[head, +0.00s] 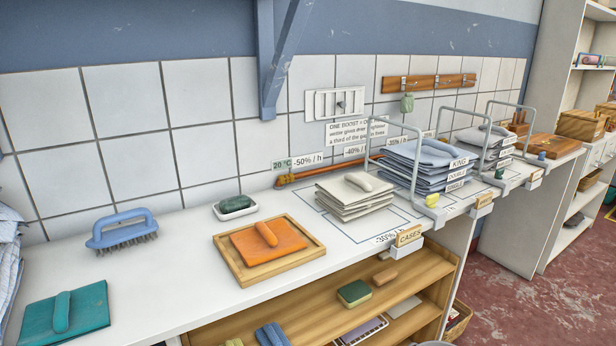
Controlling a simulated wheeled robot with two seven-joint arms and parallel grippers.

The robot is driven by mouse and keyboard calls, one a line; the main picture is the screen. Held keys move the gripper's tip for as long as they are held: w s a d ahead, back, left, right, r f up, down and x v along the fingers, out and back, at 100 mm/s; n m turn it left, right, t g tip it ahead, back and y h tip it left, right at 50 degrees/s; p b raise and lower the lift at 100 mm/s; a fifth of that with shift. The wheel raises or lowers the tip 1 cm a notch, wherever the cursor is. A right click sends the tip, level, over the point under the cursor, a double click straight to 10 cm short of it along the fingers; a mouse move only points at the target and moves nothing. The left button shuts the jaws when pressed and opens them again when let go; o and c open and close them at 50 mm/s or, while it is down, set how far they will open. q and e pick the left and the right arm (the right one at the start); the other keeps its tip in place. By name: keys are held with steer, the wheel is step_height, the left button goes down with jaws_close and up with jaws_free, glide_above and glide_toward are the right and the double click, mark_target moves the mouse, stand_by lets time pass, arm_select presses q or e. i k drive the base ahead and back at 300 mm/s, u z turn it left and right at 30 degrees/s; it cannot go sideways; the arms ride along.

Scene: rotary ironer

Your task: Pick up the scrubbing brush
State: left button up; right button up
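The scrubbing brush (122,229) is blue, with a looped handle on top and dark grey bristles underneath. It stands bristles down on the white counter (165,270), toward the left, a little in front of the tiled wall. Nothing covers it and nothing touches its handle. Neither of my grippers shows in the head view.
Folded linen (354,198) stands right. Counter around the brush is clear.

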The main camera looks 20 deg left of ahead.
mark_target(101, 241)
steer(key=u, duration=1.75)
steer(key=i, duration=0.05)
steer(key=z, duration=0.1)
